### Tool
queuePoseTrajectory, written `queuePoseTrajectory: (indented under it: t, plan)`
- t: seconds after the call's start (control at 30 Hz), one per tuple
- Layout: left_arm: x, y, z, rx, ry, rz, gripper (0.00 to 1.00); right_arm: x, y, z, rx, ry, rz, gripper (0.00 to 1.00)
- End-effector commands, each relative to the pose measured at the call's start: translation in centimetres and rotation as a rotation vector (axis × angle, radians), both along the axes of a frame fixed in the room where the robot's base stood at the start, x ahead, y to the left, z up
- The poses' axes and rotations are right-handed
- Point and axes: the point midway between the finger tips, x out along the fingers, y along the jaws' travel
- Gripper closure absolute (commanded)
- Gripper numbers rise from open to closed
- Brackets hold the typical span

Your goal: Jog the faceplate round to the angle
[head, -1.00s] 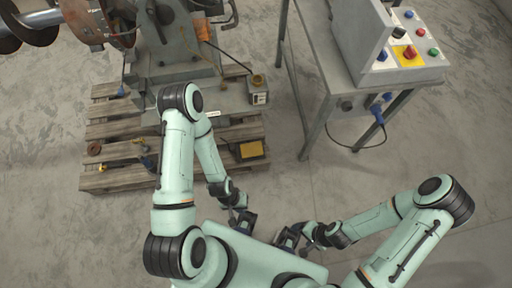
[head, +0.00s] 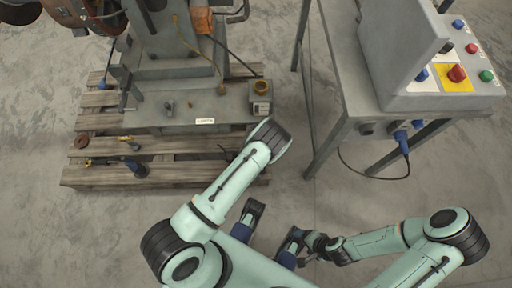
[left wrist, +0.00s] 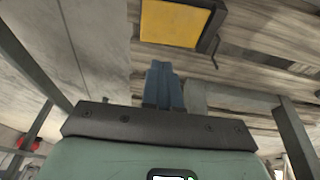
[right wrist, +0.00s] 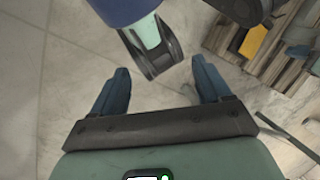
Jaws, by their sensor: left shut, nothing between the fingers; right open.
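The rusty faceplate (head: 98,12) is cut off by the top left edge of the head view; its angle mark cannot be read. The grey control box (head: 408,55) stands on the steel table at the right, with blue, red, black and green controls. My left gripper (left wrist: 163,72) is shut and empty in the left wrist view, over the pallet; in the head view my own arm hides it. My right gripper (head: 304,258) is low in the head view, far from both. The right wrist view shows its fingers (right wrist: 158,72) open and empty.
A red mushroom button (head: 456,73) sits on a yellow plate on the box. The machine's grey base (head: 180,108) stands on a wooden pallet (head: 100,178). A yellow-topped block (left wrist: 173,24) lies on the pallet. A cable hangs from a blue plug (head: 403,143). Concrete floor is clear between pallet and table.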

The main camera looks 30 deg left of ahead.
Motion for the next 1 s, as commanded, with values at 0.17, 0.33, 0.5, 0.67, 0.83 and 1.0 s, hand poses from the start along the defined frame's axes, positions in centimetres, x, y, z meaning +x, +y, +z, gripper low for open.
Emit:
queuePoseTrajectory:
  t: [0.17,0.33,0.5,0.67,0.83,1.0]
  plan:
    - [0.3,0.2,-1.7,0.0,0.002,-0.002,1.0,0.5,-0.2,-0.7,-0.007,-0.015,-0.006,0.23]
    - [1.1,0.6,-5.1,0.001,0.004,-0.001,1.0,2.0,-0.9,-2.2,-0.024,-0.053,-0.023,0.23]
    - [2.1,1.1,-8.7,0.0,0.003,-0.001,1.0,4.1,-1.9,-3.9,-0.052,-0.11,-0.046,0.23]
    - [2.5,1.0,-11.5,0.001,0.005,-0.003,1.0,5.8,-2.7,-5.2,-0.074,-0.156,-0.065,0.23]
    - [2.7,0.9,-13.1,0.0,0.002,-0.002,1.0,7.0,-3.3,-5.8,-0.088,-0.187,-0.077,0.23]
    - [2.7,0.8,-13.6,0.0,0.002,0.001,1.0,7.3,-3.5,-6.0,-0.094,-0.197,-0.081,0.23]
